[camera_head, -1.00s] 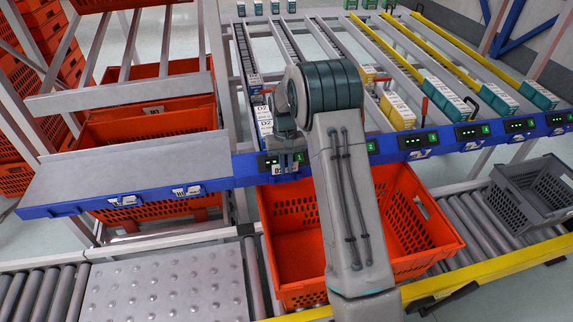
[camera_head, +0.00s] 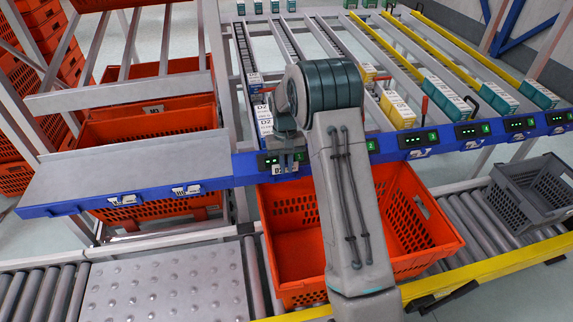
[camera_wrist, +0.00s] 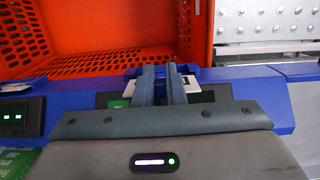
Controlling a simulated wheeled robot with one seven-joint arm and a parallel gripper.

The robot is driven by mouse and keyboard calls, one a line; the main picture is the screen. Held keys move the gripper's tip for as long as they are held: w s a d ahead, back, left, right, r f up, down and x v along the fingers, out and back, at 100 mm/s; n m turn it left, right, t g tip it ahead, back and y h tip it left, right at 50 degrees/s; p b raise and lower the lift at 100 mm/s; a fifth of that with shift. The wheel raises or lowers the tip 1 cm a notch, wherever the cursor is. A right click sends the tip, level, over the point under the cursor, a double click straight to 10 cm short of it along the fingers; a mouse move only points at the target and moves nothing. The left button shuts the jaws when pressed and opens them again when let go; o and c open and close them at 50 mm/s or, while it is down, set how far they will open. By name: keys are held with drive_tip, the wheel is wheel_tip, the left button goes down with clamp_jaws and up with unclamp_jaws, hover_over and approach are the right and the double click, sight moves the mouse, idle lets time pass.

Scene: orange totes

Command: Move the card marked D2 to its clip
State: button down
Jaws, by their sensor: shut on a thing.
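My gripper (camera_head: 287,158) is at the front of the blue rail, beside a display with green lights. It is shut on the white D2 card (camera_head: 279,170), which shows just below the fingers against the rail's front face. In the wrist view the two fingers (camera_wrist: 161,84) are close together, with part of the white card (camera_wrist: 193,82) showing behind and beside them. The card's clip is mostly hidden behind the fingers and card, so I cannot tell whether the card sits in it.
The blue rail (camera_head: 225,178) carries several lit displays and other cards in clips (camera_head: 186,190) at the left. An orange tote (camera_head: 291,205) stands below on the rollers. Boxes marked D2 (camera_head: 265,127) stand in the lane behind my gripper. A grey crate (camera_head: 513,200) is at the right.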

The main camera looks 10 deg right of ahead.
drive_tip(key=shift+f+b, duration=0.8)
drive_tip(key=shift+f, duration=0.65)
drive_tip(key=c, duration=1.4)
unclamp_jaws()
wheel_tip(320, 180, up, 14)
drive_tip(key=w, duration=0.2)
drive_tip(key=shift+f, duration=0.15)
